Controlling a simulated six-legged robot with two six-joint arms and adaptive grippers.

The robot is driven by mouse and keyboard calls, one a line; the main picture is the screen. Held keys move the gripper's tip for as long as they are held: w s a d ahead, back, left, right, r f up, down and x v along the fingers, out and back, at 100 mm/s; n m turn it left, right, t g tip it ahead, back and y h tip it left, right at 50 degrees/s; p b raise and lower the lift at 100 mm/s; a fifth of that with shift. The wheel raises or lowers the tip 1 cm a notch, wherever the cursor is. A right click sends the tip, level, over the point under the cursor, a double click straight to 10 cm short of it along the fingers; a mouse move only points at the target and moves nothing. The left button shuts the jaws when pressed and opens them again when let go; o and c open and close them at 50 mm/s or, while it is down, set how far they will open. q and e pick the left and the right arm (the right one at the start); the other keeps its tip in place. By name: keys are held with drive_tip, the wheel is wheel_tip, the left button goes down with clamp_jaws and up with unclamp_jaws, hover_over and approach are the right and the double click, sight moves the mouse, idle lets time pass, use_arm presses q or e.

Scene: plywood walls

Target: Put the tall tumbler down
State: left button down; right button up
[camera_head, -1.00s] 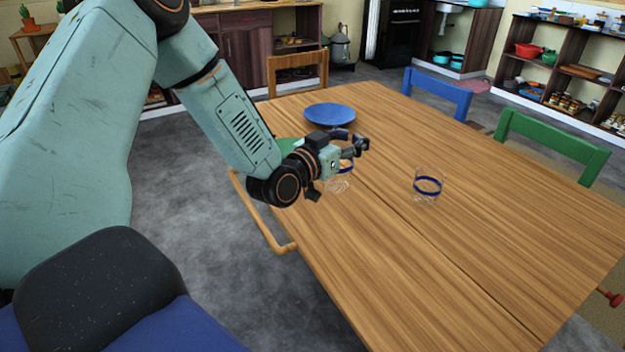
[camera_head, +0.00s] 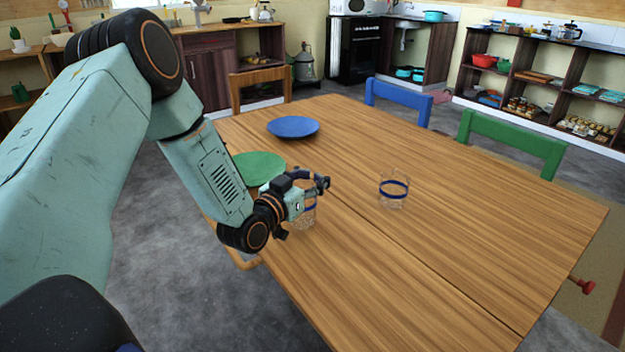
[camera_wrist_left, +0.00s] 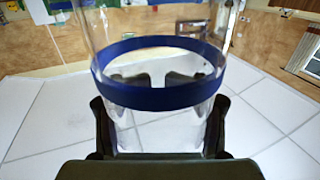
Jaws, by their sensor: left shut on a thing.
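A clear tumbler with a blue band is held in my left gripper (camera_head: 312,190); in the head view the tumbler (camera_head: 307,213) shows partly behind the fingers, close over the near left part of the wooden table (camera_head: 440,240). I cannot tell whether its base touches the tabletop. In the left wrist view the blue-banded tumbler (camera_wrist_left: 160,96) fills the space between the dark fingers, which are shut on it. A second clear glass with a blue band (camera_head: 393,188) stands upright on the table to the right. My right gripper is not in view.
A green plate (camera_head: 256,167) lies just behind my left gripper and a blue plate (camera_head: 293,127) lies farther back. Wooden, blue (camera_head: 398,103) and green (camera_head: 512,143) chairs stand around the table. The table's right and near parts are clear.

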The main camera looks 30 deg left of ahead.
use_arm(q)
drive_tip(key=shift+w+f, duration=0.1)
drive_tip(key=shift+w, duration=0.05)
drive_tip(key=shift+d, duration=0.25)
drive_tip(key=c, duration=1.1)
unclamp_jaws()
drive_tip(key=shift+c, duration=0.2)
drive_tip(key=o, duration=0.3)
drive_tip(key=shift+a+f, duration=0.1)
drive_tip(key=shift+a, duration=0.1)
drive_tip(key=o, duration=0.4)
drive_tip(key=shift+d, duration=0.15)
drive_tip(key=shift+o, duration=0.2)
